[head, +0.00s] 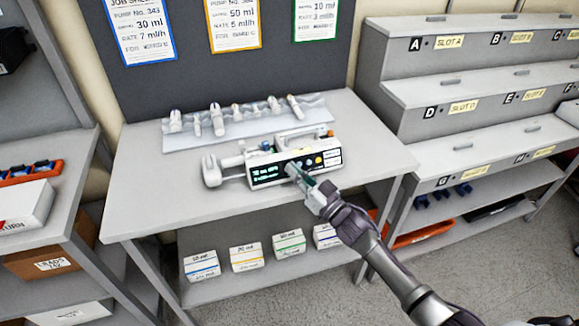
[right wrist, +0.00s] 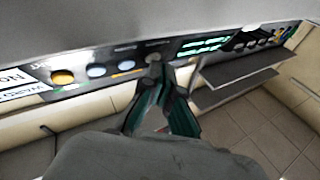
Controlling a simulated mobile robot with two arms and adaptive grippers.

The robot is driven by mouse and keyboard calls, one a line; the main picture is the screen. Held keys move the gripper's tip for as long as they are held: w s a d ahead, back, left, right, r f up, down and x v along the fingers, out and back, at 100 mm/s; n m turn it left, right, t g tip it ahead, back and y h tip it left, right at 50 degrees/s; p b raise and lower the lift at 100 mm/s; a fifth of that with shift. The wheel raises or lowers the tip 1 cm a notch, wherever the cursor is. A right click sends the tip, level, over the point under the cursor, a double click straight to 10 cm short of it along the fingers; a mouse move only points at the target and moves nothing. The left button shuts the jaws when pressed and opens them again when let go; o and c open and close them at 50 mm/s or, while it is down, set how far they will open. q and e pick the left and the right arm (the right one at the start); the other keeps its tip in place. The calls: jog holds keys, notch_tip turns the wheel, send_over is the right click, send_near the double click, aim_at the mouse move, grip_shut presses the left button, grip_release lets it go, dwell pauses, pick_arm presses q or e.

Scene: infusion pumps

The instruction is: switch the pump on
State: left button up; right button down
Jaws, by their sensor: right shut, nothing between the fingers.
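The white infusion pump (head: 316,161) sits on the grey table, its black front panel facing me. Its screen (head: 268,174) is lit with small green text that I cannot read; it also shows in the right wrist view (right wrist: 203,45). A row of round buttons runs beside the screen, including a yellow one (right wrist: 62,77) and pale ones (right wrist: 97,70). My right gripper (head: 293,170) is shut and empty, its tips at the panel just right of the screen. In the right wrist view its tips (right wrist: 154,78) are by a dark grey button (right wrist: 153,57); I cannot tell whether they touch it. My left gripper is out of view.
A clear tray (head: 190,143) with several syringes lies behind the pump. Job sheets (head: 234,24) hang on the dark board. Small boxes (head: 247,257) stand on the shelf below. Stepped slot shelves (head: 450,100) are at the right. The table's left part is clear.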

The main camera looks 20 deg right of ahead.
jog(key=shift+s+r+p, duration=0.3)
jog(key=shift+s+p, duration=0.1)
jog(key=shift+p, duration=0.05)
jog(key=shift+s, duration=0.25)
jog(key=shift+s+r+p, duration=0.2)
jog(key=shift+p, duration=0.25)
jog(key=s+p, duration=0.1)
jog(key=s+r+p, duration=0.1)
jog(key=s+p, duration=0.1)
jog(key=s, duration=0.1)
jog(key=shift+d+r, duration=0.2)
jog(key=shift+r, duration=0.15)
